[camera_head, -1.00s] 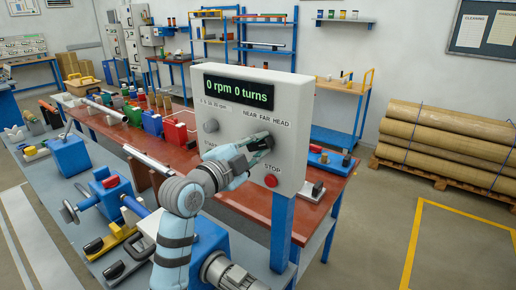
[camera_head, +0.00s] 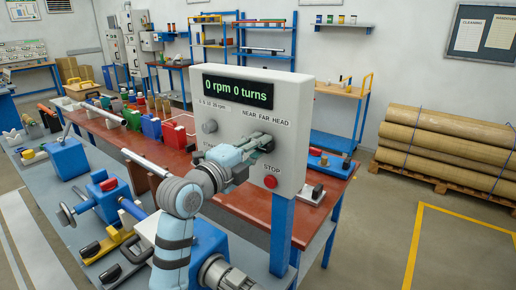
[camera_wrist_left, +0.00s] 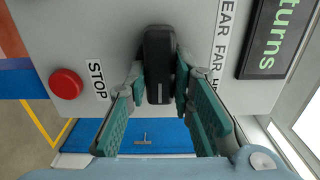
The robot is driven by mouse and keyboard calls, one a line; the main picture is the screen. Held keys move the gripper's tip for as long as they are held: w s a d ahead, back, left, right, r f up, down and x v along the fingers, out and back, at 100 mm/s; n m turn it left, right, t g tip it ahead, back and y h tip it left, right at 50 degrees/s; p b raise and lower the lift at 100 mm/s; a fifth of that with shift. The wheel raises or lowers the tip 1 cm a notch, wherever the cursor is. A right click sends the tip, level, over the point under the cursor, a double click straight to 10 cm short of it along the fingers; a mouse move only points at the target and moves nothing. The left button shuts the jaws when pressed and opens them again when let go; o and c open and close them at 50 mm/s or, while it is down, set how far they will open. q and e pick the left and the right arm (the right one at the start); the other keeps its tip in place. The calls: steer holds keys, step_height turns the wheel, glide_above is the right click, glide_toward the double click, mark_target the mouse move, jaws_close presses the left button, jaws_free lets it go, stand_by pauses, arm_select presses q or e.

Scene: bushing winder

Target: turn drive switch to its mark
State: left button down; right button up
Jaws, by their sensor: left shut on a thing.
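The drive switch is a black elongated knob (camera_wrist_left: 158,62) on the grey control panel (camera_head: 290,100), beside the NEAR FAR HEAD label. In the head view the fingers mostly cover the switch. Its mark cannot be made out. My right gripper is not in view.
A red STOP button (camera_head: 270,181) sits just below my gripper. The display (camera_head: 238,92) reads 0 rpm 0 turns.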

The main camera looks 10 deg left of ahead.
arm_select(q)
steer(key=shift+f, duration=0.15)
steer(key=c, duration=1.4)
jaws_free()
steer(key=v, duration=1.2)
steer(key=shift+d, duration=0.15)
steer(key=shift+s, duration=0.1)
